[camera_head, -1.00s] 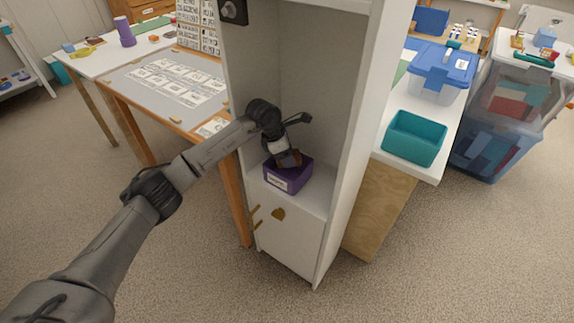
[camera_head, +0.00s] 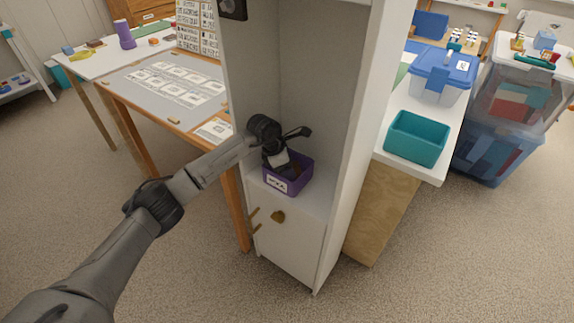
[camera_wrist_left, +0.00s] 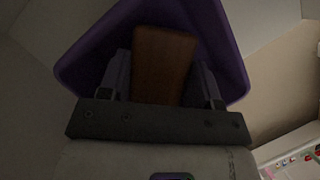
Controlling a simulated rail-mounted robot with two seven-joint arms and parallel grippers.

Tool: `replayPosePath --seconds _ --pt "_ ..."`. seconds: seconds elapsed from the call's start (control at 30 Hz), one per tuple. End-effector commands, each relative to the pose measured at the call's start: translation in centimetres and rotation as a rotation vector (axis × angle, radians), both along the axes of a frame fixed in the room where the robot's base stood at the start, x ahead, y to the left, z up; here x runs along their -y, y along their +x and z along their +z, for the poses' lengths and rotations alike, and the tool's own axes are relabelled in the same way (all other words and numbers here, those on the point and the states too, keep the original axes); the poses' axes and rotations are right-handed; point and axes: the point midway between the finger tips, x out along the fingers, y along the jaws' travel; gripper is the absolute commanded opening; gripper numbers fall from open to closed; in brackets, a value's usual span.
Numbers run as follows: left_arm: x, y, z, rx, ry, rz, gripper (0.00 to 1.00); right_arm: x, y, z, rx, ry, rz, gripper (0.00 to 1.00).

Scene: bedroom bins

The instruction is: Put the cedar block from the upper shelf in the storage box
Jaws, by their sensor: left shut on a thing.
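My left gripper (camera_head: 288,172) reaches down into a purple labelled box (camera_head: 275,184) on the lower shelf of the white cabinet. In the left wrist view the gripper (camera_wrist_left: 162,80) is shut on a brown wooden block (camera_wrist_left: 163,62), the cedar block, with one finger on each side of it. The purple box's walls (camera_wrist_left: 232,55) surround the block and fingertips in that view. I cannot tell whether the block touches the box floor. My right gripper is not in view.
The cabinet's side panel (camera_head: 362,130) stands close to the right of the arm. A table with cards (camera_head: 165,85) is on the left. A teal bin (camera_head: 416,138) and a blue-lidded box (camera_head: 441,75) stand on the white counter at right.

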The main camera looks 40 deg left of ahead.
Motion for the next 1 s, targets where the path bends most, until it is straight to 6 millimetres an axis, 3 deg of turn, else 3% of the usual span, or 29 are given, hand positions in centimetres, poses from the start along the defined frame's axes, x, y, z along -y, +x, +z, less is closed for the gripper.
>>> replayPosePath --seconds 0.17,0.2,0.27,0.63,1.0 --pt "0.0 0.0 -0.2 0.001 -0.001 0.0 0.34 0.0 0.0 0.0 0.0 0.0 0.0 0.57" --pt "0.0 0.0 -0.2 0.0 0.0 0.0 0.62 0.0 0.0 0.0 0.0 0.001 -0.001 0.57" --pt "0.0 0.0 -0.2 0.0 0.0 0.0 0.67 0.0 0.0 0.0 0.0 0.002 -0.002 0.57" --pt "0.0 0.0 0.7 0.002 -0.001 -0.001 0.69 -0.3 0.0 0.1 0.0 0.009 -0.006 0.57" --pt "-1.6 -1.8 7.3 0.001 0.002 0.0 0.69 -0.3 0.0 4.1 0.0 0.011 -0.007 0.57"
